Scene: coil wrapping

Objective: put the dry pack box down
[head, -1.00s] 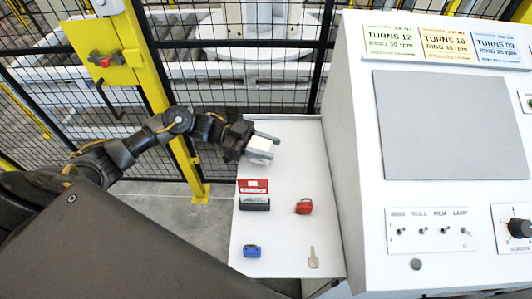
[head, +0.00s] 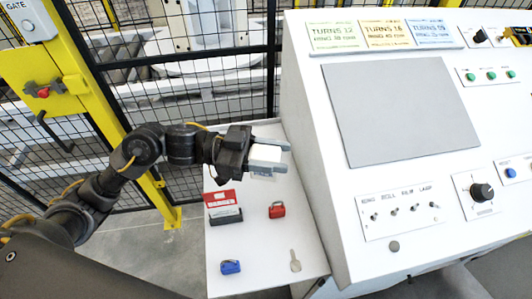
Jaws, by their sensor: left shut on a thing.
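My left gripper (head: 284,158) is in the head view at the upper part of a white side shelf (head: 248,258). It is shut on a small white box, the dry pack box (head: 266,157), whose pale top shows between the fingers. The box is over the shelf's far end; I cannot tell whether it touches the surface. The gripper's fingers hide its sides. My right gripper is not in view.
On the shelf are a red-and-white card in a dark holder (head: 224,206), a red padlock (head: 277,210), a blue padlock (head: 230,267) and a key (head: 295,261). The white control console (head: 350,190) rises at the right. Mesh fencing (head: 110,70) stands behind.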

